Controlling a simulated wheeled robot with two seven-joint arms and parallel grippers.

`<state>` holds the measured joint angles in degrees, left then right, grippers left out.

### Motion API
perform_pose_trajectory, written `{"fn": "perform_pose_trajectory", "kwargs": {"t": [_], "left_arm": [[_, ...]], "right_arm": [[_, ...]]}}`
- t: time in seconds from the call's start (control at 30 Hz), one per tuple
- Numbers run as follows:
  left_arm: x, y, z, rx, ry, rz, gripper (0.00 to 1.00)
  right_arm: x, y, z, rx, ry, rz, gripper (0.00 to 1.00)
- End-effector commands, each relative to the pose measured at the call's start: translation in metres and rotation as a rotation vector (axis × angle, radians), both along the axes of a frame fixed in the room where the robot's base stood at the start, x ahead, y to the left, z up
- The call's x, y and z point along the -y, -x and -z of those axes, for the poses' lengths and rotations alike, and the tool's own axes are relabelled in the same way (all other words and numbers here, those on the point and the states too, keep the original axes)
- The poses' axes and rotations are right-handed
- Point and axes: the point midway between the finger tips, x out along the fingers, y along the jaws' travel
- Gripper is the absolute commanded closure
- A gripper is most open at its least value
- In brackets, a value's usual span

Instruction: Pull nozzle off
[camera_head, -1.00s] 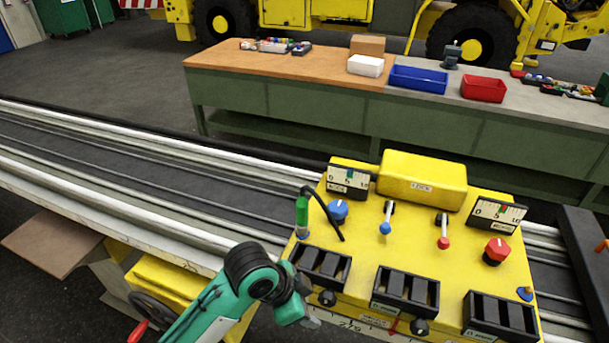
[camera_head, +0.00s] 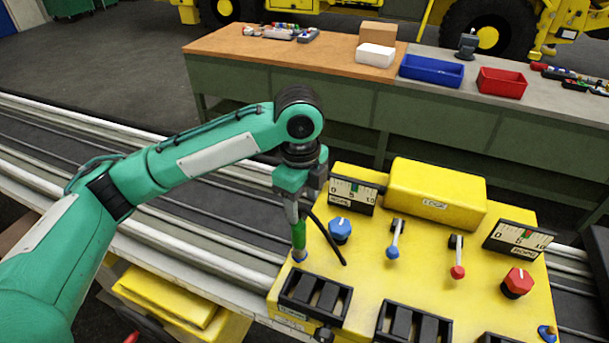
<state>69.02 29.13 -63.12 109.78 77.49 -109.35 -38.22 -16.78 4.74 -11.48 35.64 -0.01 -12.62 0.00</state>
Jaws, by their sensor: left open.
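The green nozzle (camera_head: 299,237) stands upright at the left edge of the yellow control panel (camera_head: 365,262), on a small blue fitting (camera_head: 299,257). A black hose (camera_head: 328,240) curves from its top down onto the panel. My left gripper (camera_head: 297,212) points down at the top of the nozzle, with its grey fingers open there. The fingers and the gripper body hide the nozzle's upper end, and I cannot tell whether they touch it. My right gripper is not in view.
The panel carries a blue knob (camera_head: 340,229), a blue lever (camera_head: 393,250), a red lever (camera_head: 457,270), a red knob (camera_head: 517,283), gauges, a yellow box (camera_head: 437,192) and black slotted blocks. A workbench (camera_head: 440,115) with blue and red bins stands behind.

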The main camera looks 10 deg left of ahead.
Motion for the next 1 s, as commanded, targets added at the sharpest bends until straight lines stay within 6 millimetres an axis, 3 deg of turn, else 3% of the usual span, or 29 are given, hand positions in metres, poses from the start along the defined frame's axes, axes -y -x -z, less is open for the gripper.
{"fn": "perform_pose_trajectory", "kwargs": {"t": [0.13,0.27,0.5,0.8,1.0], "left_arm": [[-0.006,-0.004,-0.010,-0.005,-0.025,0.013,0.46],[-0.007,-0.004,-0.004,-0.008,-0.028,0.016,0.46],[-0.008,-0.003,0.036,-0.012,-0.029,0.014,0.46],[-0.008,-0.003,0.093,-0.009,-0.028,0.014,0.46],[-0.007,-0.003,0.118,-0.007,-0.028,0.016,0.46]], "right_arm": [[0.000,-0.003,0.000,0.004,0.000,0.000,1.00],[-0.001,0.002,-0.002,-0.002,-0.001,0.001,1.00],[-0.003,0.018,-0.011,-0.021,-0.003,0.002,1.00],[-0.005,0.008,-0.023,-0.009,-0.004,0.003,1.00],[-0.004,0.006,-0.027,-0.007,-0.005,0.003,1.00]]}}
